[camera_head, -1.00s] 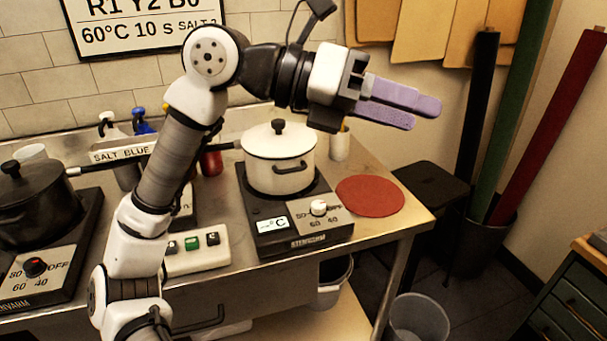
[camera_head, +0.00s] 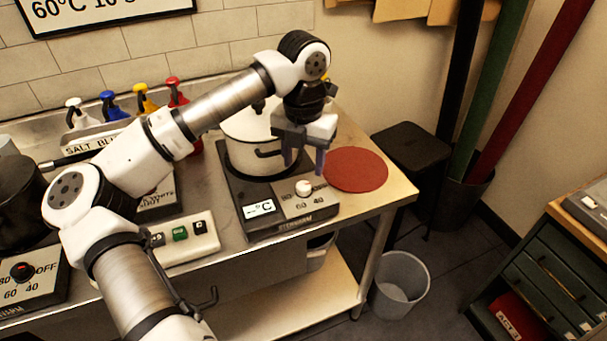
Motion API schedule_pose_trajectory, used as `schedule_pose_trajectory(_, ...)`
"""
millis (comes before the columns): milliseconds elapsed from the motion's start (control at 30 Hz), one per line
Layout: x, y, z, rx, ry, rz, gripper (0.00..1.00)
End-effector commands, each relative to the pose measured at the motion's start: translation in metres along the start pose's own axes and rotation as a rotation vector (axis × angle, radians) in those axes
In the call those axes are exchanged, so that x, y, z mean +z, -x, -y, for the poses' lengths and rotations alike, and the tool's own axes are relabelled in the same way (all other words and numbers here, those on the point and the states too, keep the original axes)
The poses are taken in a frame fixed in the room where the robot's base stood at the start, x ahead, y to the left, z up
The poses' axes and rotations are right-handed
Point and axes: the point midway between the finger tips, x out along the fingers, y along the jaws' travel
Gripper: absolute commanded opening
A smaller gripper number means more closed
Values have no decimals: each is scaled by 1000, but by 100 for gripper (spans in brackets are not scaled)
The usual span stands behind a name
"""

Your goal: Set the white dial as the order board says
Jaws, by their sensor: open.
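The white dial (camera_head: 304,188) is on the front panel of the right hot plate (camera_head: 237,207), whose marks 80, 60 and 40 show around it. I cannot tell which mark the dial points to. My gripper (camera_head: 305,169) points down just above and behind the dial, with its two purple fingers apart and nothing between them. The fingers appear clear of the dial, and my gripper hides part of the panel. The order board (camera_head: 105,14) is cut off at the top; part of a line with 60°C shows.
A white pot (camera_head: 240,158) stands on the right hot plate, close to my gripper. A red round mat (camera_head: 356,170) lies to the right. A white box with buttons (camera_head: 180,250) is at the left. Another hot plate with a black-and-red dial (camera_head: 22,271) is far left.

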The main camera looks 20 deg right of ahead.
Motion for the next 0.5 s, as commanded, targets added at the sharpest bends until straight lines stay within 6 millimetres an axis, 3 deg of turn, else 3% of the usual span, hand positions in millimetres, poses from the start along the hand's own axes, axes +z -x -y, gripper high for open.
schedule_pose_trajectory(200, 0, -38, 1, -4, -1, -1, 50)
schedule_pose_trajectory(500, 0, -59, 1, -1, -1, 1, 50)
